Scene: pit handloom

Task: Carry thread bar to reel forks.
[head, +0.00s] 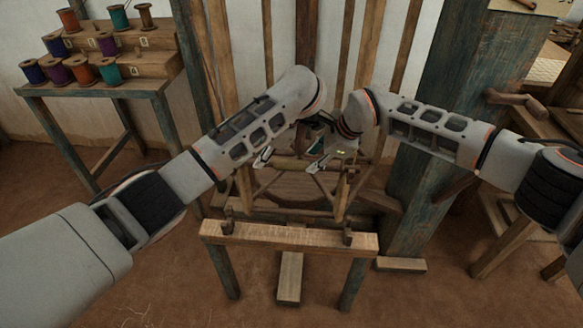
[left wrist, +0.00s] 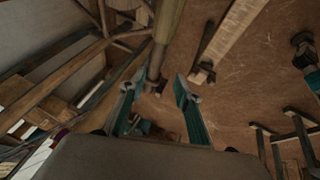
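The thread bar (head: 291,162) is a pale wooden rod lying crosswise between the two uprights of a wooden frame in the middle of the head view. In the left wrist view the bar (left wrist: 167,35) comes in from the top, its darker end near my fingertips. My left gripper (left wrist: 158,90) is open, with its teal fingers apart on either side of that end; I see no contact. My right gripper (head: 316,158) is at the bar's right part, its fingers apart; its contact with the bar is unclear.
The front bench (head: 290,238) has a bare top between the forks. A blue-green post (head: 435,130) stands close on the right. A stepped rack with several thread spools (head: 108,70) stands at the left. The floor at the front left is clear.

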